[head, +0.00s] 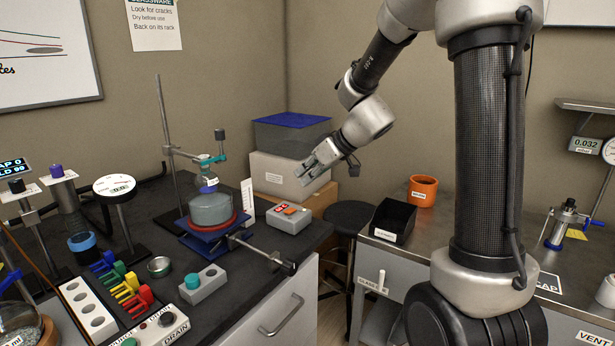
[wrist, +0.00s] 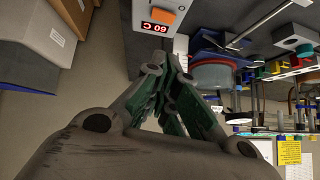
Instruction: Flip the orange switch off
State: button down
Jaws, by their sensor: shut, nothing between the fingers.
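The orange switch (head: 290,211) sits on the top of a small grey control box (head: 288,224) near the right edge of the black bench. In the wrist view the orange switch (wrist: 163,17) is at the top, beside a red display (wrist: 155,27) reading 60 C. I cannot tell which way the switch is tilted. My gripper (head: 303,176) is shut and empty, above and behind the box in the head view. In the wrist view the fingertips (wrist: 167,58) meet just below the box's display, apart from the switch as far as I can see.
A blue stand with a round vessel (head: 210,208) and a tall metal rod stand left of the box. Stacked boxes (head: 290,175) stand behind it. A black stool (head: 350,217), a black bin (head: 391,221) and an orange pot (head: 422,190) are to the right.

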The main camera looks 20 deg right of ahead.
send_over(291, 212)
jog(key=f, duration=0.4)
jog(key=shift+w+d+f, duration=0.1)
jog(key=shift+w+d, duration=0.1)
jog(key=shift+d, duration=0.2)
jog(key=f, duration=0.3)
jog(key=shift+w+a+f, duration=0.1)
jog(key=shift+a+f, duration=0.1)
jog(key=shift+a, duration=0.05)
jog(key=shift+f, duration=0.45)
jog(key=shift+s+a+f, duration=0.2)
jog(key=shift+f, duration=0.1)
